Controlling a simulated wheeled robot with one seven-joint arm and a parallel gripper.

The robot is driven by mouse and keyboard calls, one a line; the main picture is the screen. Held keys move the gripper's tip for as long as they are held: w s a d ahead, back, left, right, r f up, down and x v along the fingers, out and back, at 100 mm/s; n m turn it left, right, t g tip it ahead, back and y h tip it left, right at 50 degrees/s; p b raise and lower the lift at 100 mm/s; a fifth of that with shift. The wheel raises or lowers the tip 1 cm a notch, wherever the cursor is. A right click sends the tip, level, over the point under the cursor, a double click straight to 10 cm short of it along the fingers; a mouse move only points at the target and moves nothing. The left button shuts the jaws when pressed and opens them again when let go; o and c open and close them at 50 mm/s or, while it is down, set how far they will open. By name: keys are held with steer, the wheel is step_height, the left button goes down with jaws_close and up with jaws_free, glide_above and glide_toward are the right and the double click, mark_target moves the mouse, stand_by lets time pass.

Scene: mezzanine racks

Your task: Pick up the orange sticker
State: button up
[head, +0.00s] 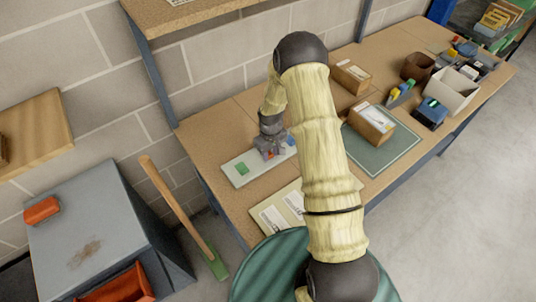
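A pale flat board (235,178) lies near the left end of the wooden bench. A green sticker-like piece (242,168) lies on its left part. My gripper (271,155) is pointed down over the middle of the board, to the right of the green piece. A small orange-red patch (269,154) shows at the fingertips; it may be the orange sticker, mostly hidden by the gripper. A bit of blue (291,141) shows just right of the gripper. The fingers are too small to tell whether they are open or shut on the orange patch.
A sheet with white labels (272,217) lies in front of the board. Cardboard boxes (369,125) stand to the right, one on a green mat (398,148). Bins and tools crowd the bench's far right. An upright stands behind the bench's left end.

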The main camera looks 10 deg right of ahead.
mark_target(270, 158)
steer(key=c, duration=0.3)
steer(key=shift+c, duration=0.2)
step_height(270, 158, up, 10)
steer(key=b, duration=0.3)
stand_by(0.8)
